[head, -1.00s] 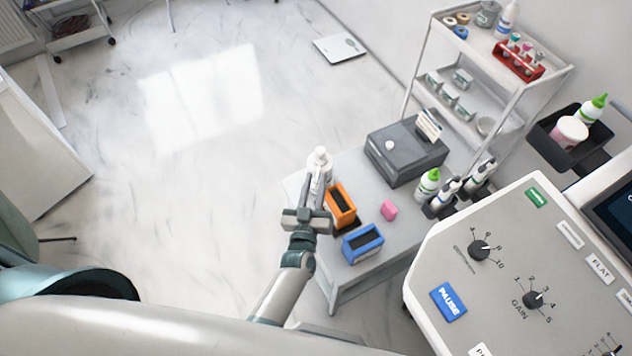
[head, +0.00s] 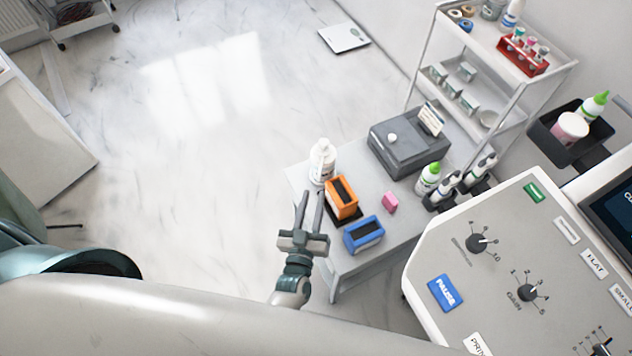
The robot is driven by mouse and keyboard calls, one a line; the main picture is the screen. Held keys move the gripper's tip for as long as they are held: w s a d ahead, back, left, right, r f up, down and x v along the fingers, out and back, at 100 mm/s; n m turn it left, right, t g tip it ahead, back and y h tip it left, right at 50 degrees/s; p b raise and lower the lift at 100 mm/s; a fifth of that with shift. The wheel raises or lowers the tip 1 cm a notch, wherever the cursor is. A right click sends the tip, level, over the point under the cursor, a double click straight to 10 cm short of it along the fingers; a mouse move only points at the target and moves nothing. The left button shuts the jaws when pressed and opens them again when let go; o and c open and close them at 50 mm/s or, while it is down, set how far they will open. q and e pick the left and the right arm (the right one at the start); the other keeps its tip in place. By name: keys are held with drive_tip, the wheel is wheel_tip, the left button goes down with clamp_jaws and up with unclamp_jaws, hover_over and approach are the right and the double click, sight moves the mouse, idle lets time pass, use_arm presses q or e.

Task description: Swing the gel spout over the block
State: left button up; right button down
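A white gel bottle (head: 322,163) stands upright at the far left corner of the small grey table (head: 345,262). Its spout at the top is too small to tell which way it points. A small pink block (head: 389,202) lies on the table to the right of an orange holder (head: 343,197) with a dark slot. A similar blue holder (head: 364,235) stands nearer me. My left gripper (head: 310,195) is open and empty, its fingertips just short of the bottle and left of the orange holder. My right gripper is out of view.
A grey box (head: 407,143) with a card sits at the back of the table. Green-capped and white bottles (head: 428,178) stand in holders at its right edge. A control console (head: 500,270) fills the lower right. A shelf cart (head: 490,85) stands behind. Floor on the left is clear.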

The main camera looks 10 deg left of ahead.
use_arm(q)
drive_tip(key=s, duration=0.8)
drive_tip(key=shift+s+d+p, duration=0.25)
drive_tip(key=shift+s+p, duration=0.1)
drive_tip(key=shift+p, duration=0.1)
drive_tip(key=shift+c, duration=0.3)
